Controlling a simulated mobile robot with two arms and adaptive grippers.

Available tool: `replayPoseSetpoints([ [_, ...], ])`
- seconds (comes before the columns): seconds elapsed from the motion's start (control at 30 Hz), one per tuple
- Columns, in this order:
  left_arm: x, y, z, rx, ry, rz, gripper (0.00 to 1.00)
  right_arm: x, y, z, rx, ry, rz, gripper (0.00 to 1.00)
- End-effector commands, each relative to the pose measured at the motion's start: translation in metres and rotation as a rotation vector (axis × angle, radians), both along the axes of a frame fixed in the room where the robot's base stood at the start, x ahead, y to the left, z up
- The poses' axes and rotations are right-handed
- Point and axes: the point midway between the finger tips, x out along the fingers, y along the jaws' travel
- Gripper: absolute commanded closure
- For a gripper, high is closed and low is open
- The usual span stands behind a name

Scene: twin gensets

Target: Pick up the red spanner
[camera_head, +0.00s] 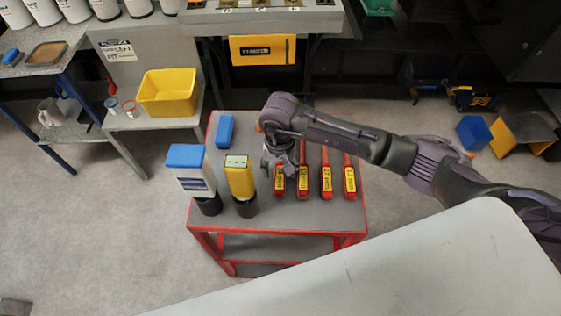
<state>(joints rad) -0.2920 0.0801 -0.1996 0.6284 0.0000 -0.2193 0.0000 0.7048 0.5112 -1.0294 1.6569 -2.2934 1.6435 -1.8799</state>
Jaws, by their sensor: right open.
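Several red tools with yellow labels, which look like the spanners, lie side by side on the grey top of a red cart (290,217). The leftmost red spanner (279,183) is partly hidden by my right gripper. The second (303,185), third (326,182) and rightmost (349,182) lie to its right; my arm covers the upper parts of some. My right gripper (272,172) is open, pointing down over the upper end of the leftmost spanner. I cannot tell whether it touches it. My left gripper is not in view.
A blue-topped white container (192,175) and a yellow device (239,178) stand in black holders left of the spanners. A blue block (225,130) lies behind them. A yellow bin (168,92) sits on a bench further left. The cart's front strip is clear.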

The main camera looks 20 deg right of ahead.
Motion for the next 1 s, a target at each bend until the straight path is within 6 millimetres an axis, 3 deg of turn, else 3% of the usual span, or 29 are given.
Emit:
replayPoseSetpoints([
  [0.13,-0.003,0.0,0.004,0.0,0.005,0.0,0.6,0.0,-0.001,-0.014,0.0,0.0,-0.001,0.4],
  [0.37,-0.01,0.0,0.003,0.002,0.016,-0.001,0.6,0.001,-0.001,-0.016,0.0,-0.002,-0.001,0.4],
  [0.73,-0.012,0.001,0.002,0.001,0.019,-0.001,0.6,0.001,-0.001,-0.016,0.0,-0.002,-0.001,0.98],
  [1.0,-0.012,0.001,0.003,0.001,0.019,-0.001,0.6,0.001,-0.001,-0.015,0.0,-0.004,-0.001,1.0],
])
